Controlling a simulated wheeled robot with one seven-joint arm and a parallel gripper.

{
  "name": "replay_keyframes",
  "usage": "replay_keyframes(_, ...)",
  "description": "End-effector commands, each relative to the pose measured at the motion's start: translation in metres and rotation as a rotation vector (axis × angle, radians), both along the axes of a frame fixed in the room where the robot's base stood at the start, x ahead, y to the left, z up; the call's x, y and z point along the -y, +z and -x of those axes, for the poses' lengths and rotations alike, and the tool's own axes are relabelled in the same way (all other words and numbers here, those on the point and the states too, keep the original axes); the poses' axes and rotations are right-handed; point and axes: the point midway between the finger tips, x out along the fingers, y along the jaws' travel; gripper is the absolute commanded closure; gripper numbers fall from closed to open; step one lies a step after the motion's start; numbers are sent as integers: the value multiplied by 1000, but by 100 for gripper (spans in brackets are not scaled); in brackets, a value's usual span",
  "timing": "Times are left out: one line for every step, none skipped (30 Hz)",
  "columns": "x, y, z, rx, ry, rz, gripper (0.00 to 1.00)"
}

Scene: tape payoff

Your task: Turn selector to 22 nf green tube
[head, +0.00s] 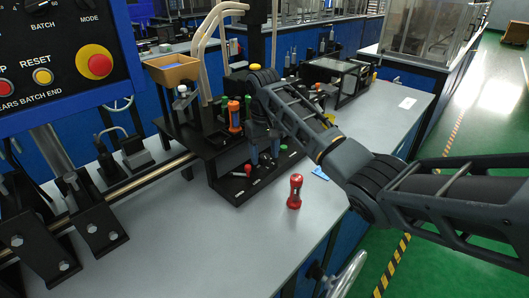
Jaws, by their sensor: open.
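A black knob (38,5) above the BATCH label and another knob (85,4) above MODE are cut by the top edge of the control panel; their settings cannot be read. No 22 nf marking is legible. My arm reaches in from the right, and my gripper (262,138) hangs below its wrist at the rack's right side. It is open. Its fingers are dark against the rack and hard to make out; nothing held is visible.
A red bottle-shaped object (295,191) stands on the grey bench (190,245) in front of the rack. The panel has a yellow button (42,76) and a red stop button (95,62). Metal rods and black brackets (97,222) fill the left. The front bench is mostly clear.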

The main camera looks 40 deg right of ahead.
Motion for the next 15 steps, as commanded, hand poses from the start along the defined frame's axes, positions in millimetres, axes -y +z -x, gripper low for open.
replay_keyframes(0,-1,0,0,0,0,41)
replay_keyframes(0,-1,0,0,0,0,41)
replay_keyframes(0,-1,0,0,0,0,41)
replay_keyframes(0,-1,0,0,0,0,41)
replay_keyframes(0,-1,0,1,0,0,41)
replay_keyframes(0,-1,0,1,0,0,41)
replay_keyframes(0,-1,0,0,0,0,41)
replay_keyframes(0,-1,0,0,0,0,42)
replay_keyframes(0,-1,0,0,0,0,46)
replay_keyframes(0,-1,0,0,0,0,49)
replay_keyframes(0,-1,0,0,0,0,52)
replay_keyframes(0,-1,0,1,0,0,56)
replay_keyframes(0,-1,0,0,0,0,58)
replay_keyframes(0,-1,0,1,0,0,61)
replay_keyframes(0,-1,0,1,0,0,65)
